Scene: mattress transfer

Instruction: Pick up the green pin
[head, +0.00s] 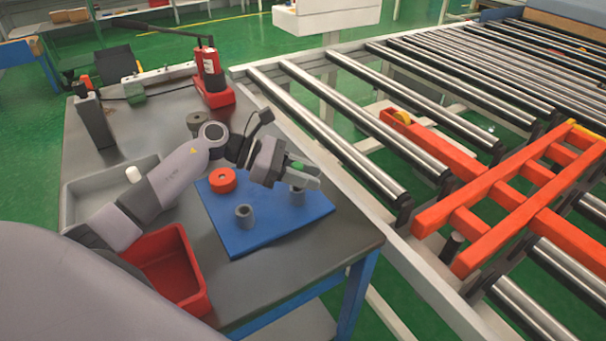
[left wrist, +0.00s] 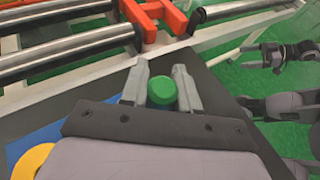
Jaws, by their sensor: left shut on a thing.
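The green pin (head: 298,165) is between the fingers of my left gripper (head: 306,175), which is shut on it above the right part of the blue mat (head: 262,230). In the left wrist view the pin's round green top (left wrist: 162,91) shows between the two grey fingertips (left wrist: 160,88); its lower part is hidden. A grey hollow cylinder (head: 297,197) stands on the mat just below the gripper.
Another grey hollow cylinder (head: 244,216) and an orange disc (head: 222,180) are on the mat. A red bin (head: 195,268) and a grey tray (head: 75,205) with a white piece (head: 133,174) stand left. The roller conveyor (head: 365,155) carries an orange frame (head: 470,222) beside the table.

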